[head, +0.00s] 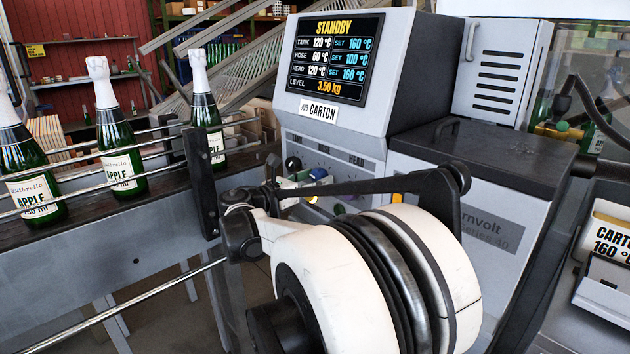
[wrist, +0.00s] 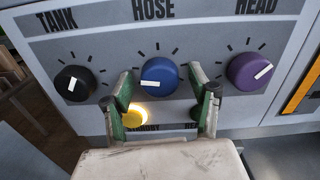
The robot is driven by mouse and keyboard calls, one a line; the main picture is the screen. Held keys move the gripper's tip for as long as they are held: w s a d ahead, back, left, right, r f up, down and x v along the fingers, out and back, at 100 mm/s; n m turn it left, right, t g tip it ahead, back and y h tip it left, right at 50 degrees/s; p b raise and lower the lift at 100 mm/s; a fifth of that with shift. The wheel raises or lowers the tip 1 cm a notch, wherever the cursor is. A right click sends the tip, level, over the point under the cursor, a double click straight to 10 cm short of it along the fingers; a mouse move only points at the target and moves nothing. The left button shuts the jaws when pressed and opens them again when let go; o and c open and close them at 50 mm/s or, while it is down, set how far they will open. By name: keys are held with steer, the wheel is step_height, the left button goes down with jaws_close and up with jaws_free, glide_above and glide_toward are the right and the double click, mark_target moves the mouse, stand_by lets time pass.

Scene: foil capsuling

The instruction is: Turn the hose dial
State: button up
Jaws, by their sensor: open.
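The blue HOSE dial (wrist: 159,78) sits in the middle of the dial row in the wrist view, its white mark pointing left. My gripper (wrist: 161,86) is open, with one green-padded finger on each side of the blue dial. I cannot tell whether either finger touches it. In the head view, my gripper (head: 301,187) is in front of the control panel and my arm hides part of it. The display (head: 333,58) reads STANDBY, with HOSE at 60 °C and SET 100 °C.
A black TANK dial (wrist: 75,84) is left of the blue dial and a purple HEAD dial (wrist: 253,70) is right of it. A lit yellow button (wrist: 136,116) is just below, by the left finger. Bottles (head: 117,150) stand behind rails at left.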

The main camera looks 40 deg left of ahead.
steer(key=shift+c, duration=0.5)
steer(key=c, duration=1.1)
steer(key=shift+o, duration=0.2)
